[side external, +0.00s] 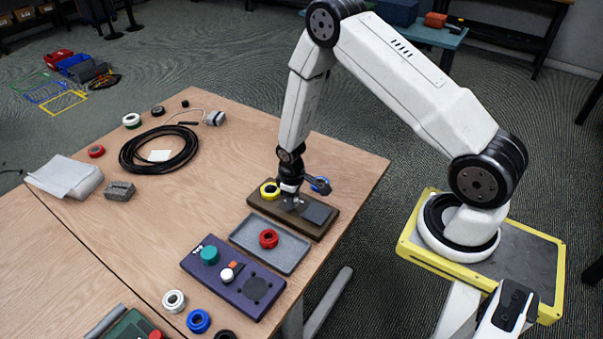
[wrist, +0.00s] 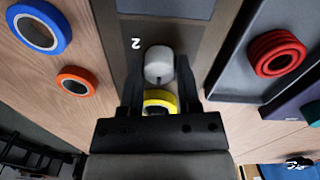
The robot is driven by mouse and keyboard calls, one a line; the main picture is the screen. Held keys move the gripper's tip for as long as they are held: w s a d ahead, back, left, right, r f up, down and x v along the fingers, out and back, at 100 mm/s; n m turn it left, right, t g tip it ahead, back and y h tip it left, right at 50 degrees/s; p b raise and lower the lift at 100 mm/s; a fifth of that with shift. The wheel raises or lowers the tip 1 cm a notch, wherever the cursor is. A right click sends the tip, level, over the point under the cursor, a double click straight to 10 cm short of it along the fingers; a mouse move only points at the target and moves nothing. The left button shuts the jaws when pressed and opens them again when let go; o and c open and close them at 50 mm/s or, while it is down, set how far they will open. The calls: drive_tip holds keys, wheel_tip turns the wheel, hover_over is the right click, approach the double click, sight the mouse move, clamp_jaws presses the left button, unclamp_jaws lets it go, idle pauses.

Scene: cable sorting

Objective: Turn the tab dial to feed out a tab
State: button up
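A grey rounded knob (wrist: 159,65) with a dark pointer line stands on the brown board (side external: 333,228), beside a white "2"; it looks like the dial. In the wrist view my gripper (wrist: 160,72) has one finger on each side of the knob, with narrow gaps showing. In the side view my gripper (side external: 291,199) is low over the board and mostly hides the knob. A yellow ring (wrist: 160,98) shows behind the knob, between the fingers in the wrist view; in the side view it is at the board's left end (side external: 269,189). No tab is clearly visible.
A grey tray (side external: 285,262) with a red roll (side external: 268,238) lies close beside the board. A purple panel (side external: 225,284) with a teal knob is nearer the camera. A blue roll (wrist: 39,27) and orange roll (wrist: 76,80) lie on the other side. A black cable coil (side external: 160,150) lies farther left.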

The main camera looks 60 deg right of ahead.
clamp_jaws()
drive_tip(key=shift+m, duration=0.4)
drive_tip(key=m, duration=1.1)
idle(0.4)
drive_tip(key=o, duration=0.8)
unclamp_jaws()
